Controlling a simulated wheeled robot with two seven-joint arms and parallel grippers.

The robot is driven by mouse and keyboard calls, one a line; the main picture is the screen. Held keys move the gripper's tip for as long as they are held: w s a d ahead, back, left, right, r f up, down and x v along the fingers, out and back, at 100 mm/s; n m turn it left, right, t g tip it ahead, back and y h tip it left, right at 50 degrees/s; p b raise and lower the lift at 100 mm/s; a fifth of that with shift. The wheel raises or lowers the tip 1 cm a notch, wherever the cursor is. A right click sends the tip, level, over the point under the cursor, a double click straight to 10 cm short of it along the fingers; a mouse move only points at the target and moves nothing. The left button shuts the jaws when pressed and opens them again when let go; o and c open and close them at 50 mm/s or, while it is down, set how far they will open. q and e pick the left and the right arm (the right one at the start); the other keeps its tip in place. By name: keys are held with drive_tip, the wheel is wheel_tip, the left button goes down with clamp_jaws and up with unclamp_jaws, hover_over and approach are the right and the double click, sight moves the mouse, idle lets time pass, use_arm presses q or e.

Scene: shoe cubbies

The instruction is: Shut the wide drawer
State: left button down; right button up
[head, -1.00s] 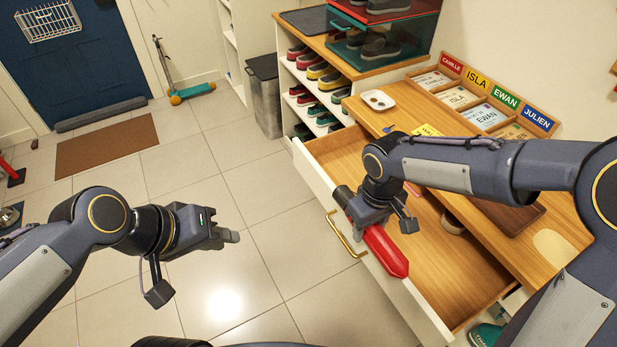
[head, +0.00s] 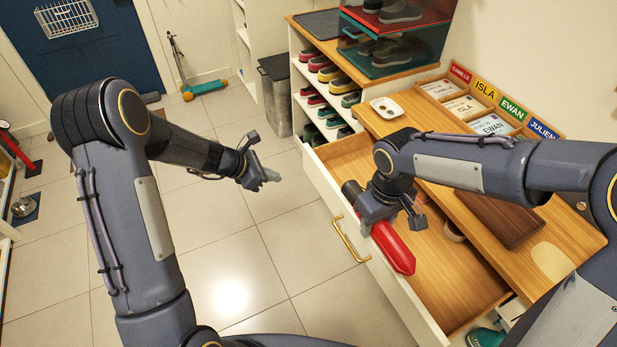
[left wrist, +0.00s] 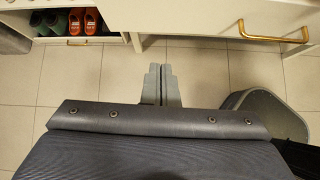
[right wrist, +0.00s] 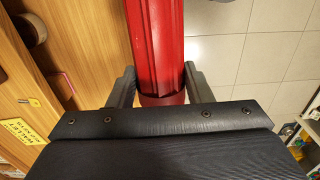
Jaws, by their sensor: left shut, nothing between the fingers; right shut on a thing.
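The wide drawer (head: 437,262) is pulled out from the wooden-topped cabinet, with its inside showing. Its white front carries a brass handle (head: 348,240), which also shows at the upper right of the left wrist view (left wrist: 272,38). My left gripper (head: 272,176) is shut and empty, over the floor to the left of the drawer front and apart from it. My right gripper (head: 382,222) is shut on a red object with a dark end (head: 393,248), held above the drawer's front edge. The object fills the gap between the fingers in the right wrist view (right wrist: 160,45).
A round item (head: 453,228) lies inside the drawer. A shoe rack (head: 325,95) and a grey bin (head: 275,90) stand behind. The tiled floor left of the drawer is clear.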

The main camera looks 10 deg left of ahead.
drive_tip(key=shift+r, duration=0.25)
drive_tip(key=shift+r+p, duration=0.45)
drive_tip(key=shift+p, duration=0.15)
use_arm(q)
drive_tip(key=shift+n, duration=0.3)
drive_tip(key=shift+w+d+r+x, duration=0.2)
drive_tip(key=shift+r+x, duration=0.05)
drive_tip(key=shift+x, duration=2.05)
drive_tip(key=shift+w+d+r+x, duration=0.2)
drive_tip(key=shift+r+x, duration=0.1)
drive_tip(key=shift+x, duration=2)
drive_tip(key=shift+w+d+r+x, duration=0.15)
drive_tip(key=shift+w+r+x, duration=0.1)
drive_tip(key=shift+x, duration=2.05)
use_arm(e)
drive_tip(key=shift+r, duration=0.15)
